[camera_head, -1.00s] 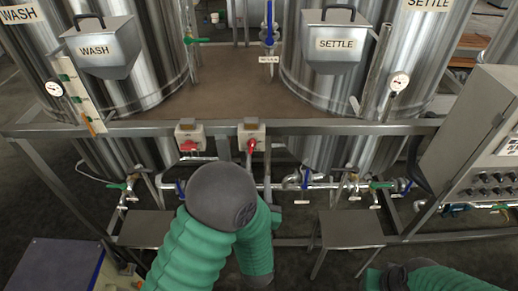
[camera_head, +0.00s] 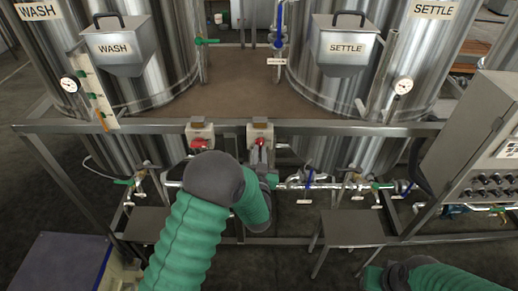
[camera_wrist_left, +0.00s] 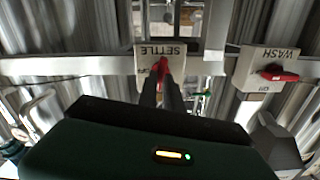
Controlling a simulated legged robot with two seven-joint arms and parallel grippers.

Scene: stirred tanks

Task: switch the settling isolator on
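The settling isolator (camera_head: 260,133) is a pale box with a red handle on the frame rail, below and left of the SETTLE tank. In the left wrist view the box labelled SETTLE (camera_wrist_left: 179,52) appears upside down, its red handle (camera_wrist_left: 162,67) pointing roughly up and down the picture. My left gripper (camera_head: 261,157) is just below this isolator; its dark fingers (camera_wrist_left: 161,88) reach up to the handle, close together. Whether they press on it is hidden. My right gripper is out of view; only its arm shows at lower right.
The WASH isolator (camera_head: 201,135) is close to the left, its red handle (camera_wrist_left: 281,75) lying crosswise. The steel rail (camera_head: 330,129) runs behind both. Pipes with blue and green valves (camera_head: 308,180) run below. A control cabinet (camera_head: 470,140) stands at the right.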

